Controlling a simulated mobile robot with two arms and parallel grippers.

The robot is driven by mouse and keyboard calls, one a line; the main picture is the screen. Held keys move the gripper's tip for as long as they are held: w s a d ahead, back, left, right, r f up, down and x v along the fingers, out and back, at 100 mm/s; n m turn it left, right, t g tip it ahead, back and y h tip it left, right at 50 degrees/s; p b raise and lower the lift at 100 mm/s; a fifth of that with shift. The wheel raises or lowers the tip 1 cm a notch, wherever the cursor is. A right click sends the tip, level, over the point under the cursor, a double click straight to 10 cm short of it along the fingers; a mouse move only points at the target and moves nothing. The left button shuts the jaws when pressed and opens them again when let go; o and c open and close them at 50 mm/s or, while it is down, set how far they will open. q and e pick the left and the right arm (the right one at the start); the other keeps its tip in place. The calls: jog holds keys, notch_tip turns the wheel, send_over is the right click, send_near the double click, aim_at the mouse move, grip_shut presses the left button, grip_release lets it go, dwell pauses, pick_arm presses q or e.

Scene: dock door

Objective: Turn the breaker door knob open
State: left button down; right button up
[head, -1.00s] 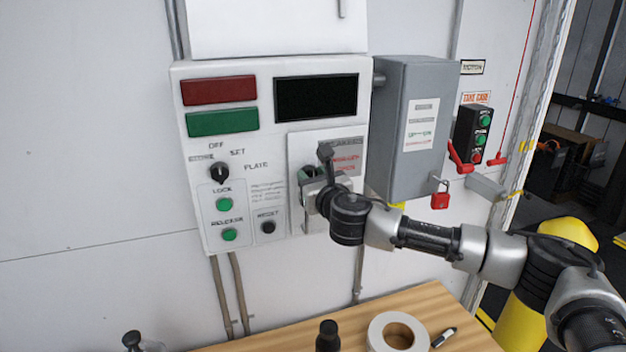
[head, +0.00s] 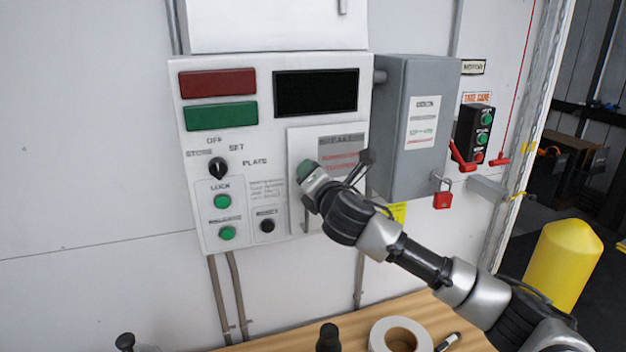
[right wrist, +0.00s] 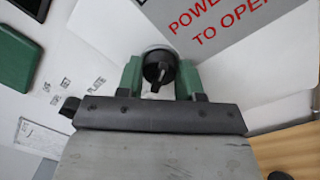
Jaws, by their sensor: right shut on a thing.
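The breaker door (head: 303,142) is a pale panel with a grey label and red print, low on the right of the white control box. Its black round knob (right wrist: 159,66) shows in the right wrist view between green fingertips; in the head view it is hidden behind the gripper. My right gripper (head: 306,170) is shut on the knob, its wrist rolled to the right. The label also shows tilted in the right wrist view (right wrist: 238,35). The door looks flush with the box. My left gripper is not in view.
The white control box (head: 187,165) holds a black selector, green buttons and a dark screen. A grey box (head: 388,130) with a red padlock (head: 442,200) stands out close to the right. Below, a wooden table (head: 290,340) carries a tape roll (head: 377,338) and a dark bottle (head: 328,340).

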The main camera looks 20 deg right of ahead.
jog(key=m+b, duration=0.1)
jog(key=m, duration=0.5)
jog(key=shift+h, duration=0.3)
jog(key=shift+m, duration=0.4)
jog(key=o, duration=0.9)
jog(key=shift+s+b, duration=0.1)
jog(key=shift+b, duration=0.2)
jog(key=s+b, duration=0.1)
jog(key=s, duration=0.2)
jog(key=s+b, duration=0.1)
jog(key=s, duration=0.3)
jog(key=s+b, duration=0.2)
jog(key=s, duration=0.1)
jog(key=shift+s+d+f, duration=0.2)
jog(key=shift+s+f, duration=0.15)
